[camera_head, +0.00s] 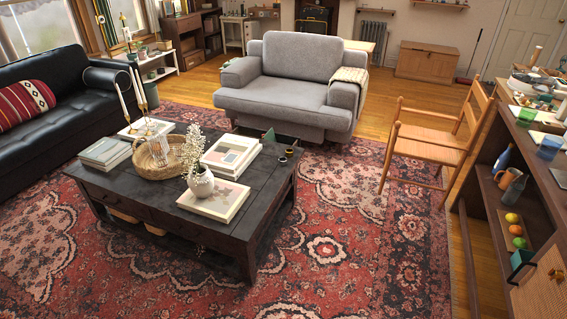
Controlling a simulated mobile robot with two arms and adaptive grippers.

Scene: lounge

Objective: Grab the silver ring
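I cannot make out a silver ring in the head view; it may be hidden or too small to see. The dark wooden coffee table (262,196) stands on the rug at the left centre. Two small dark round items sit near its right back corner, one (282,161) in front of the other (289,152); I cannot tell what they are. Neither of my grippers shows in this view.
On the coffee table are a wicker basket (158,165), a white vase (201,184) and several books. A grey armchair (290,75) stands behind, a black sofa (55,115) left. A wooden chair (430,140) and cluttered shelf unit (490,185) stand right. The rug (350,250) is clear in front.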

